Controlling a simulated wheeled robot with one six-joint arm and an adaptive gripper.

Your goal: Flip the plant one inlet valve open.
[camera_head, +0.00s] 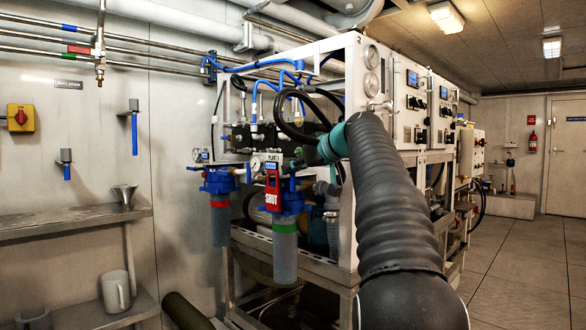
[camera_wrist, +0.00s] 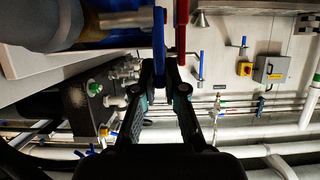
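In the wrist view a narrow blue valve lever (camera_wrist: 159,35) runs down from the top edge between the two fingers of my gripper (camera_wrist: 160,72). The fingertips lie close against both sides of its end and look shut on it. A red plate (camera_wrist: 181,25) shows just right of the lever. In the head view my gripper (camera_head: 312,157) reaches left to the valve beside the PLANT 1 label (camera_head: 268,158). A red SHUT tag (camera_head: 272,192) hangs there, above a clear filter housing (camera_head: 285,255) with a blue head. My gripper hides part of this valve in the head view.
A second filter housing (camera_head: 220,222) stands to the left. The white watermaker frame (camera_head: 345,95), hoses and black hose loops crowd close around my arm. A shelf (camera_head: 85,215) lines the left wall. The floor (camera_head: 515,265) at right is clear.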

